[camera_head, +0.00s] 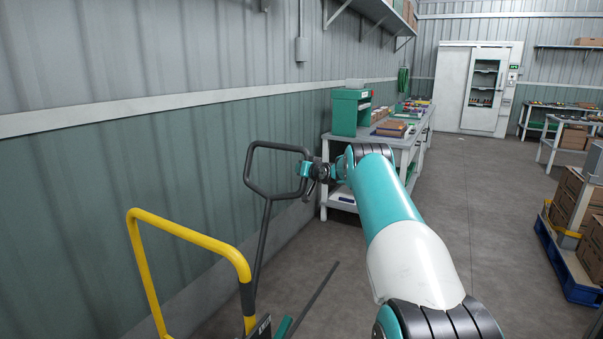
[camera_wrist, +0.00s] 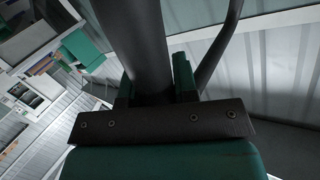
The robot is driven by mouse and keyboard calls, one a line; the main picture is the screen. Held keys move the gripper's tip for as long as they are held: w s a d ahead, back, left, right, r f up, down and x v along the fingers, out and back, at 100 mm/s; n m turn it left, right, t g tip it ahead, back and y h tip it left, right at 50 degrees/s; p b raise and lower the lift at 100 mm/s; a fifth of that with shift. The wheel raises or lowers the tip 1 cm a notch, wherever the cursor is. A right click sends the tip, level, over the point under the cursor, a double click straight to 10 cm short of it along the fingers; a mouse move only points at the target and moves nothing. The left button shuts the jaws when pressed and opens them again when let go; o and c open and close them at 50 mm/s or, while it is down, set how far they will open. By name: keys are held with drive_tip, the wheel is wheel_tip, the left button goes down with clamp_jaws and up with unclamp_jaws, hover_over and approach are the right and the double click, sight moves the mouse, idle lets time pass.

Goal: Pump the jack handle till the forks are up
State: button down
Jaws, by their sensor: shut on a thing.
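The jack handle (camera_head: 265,218) is a dark grey shaft topped by a closed loop, standing nearly upright and leaning slightly at the left of the head view. My gripper (camera_head: 306,170) is shut on the right side of the handle's loop. In the wrist view the dark bar of the jack handle (camera_wrist: 138,45) runs between the two green fingers of my gripper (camera_wrist: 157,85). The forks are not clearly visible in either view, so their height cannot be told.
A yellow rail (camera_head: 190,232) stands at the lower left, close to the handle shaft. A workbench (camera_head: 400,150) with a green cabinet (camera_head: 345,112) stands beyond my gripper by the wall. A blue pallet (camera_head: 565,262) with boxes is at the right. The floor between is clear.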

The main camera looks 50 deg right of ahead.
drive_tip(key=c, duration=0.9)
unclamp_jaws()
drive_tip(key=shift+w+a, duration=0.25)
drive_tip(key=shift+c, duration=0.2)
drive_tip(key=shift+o, duration=0.3)
drive_tip(key=shift+s+d, duration=0.2)
drive_tip(key=shift+d, duration=0.05)
drive_tip(key=shift+s, duration=0.1)
drive_tip(key=b+v, duration=0.3)
drive_tip(key=v, duration=1.4)
drive_tip(key=shift+a+r, duration=0.1)
drive_tip(key=shift+a, duration=0.05)
drive_tip(key=shift+a, duration=0.1)
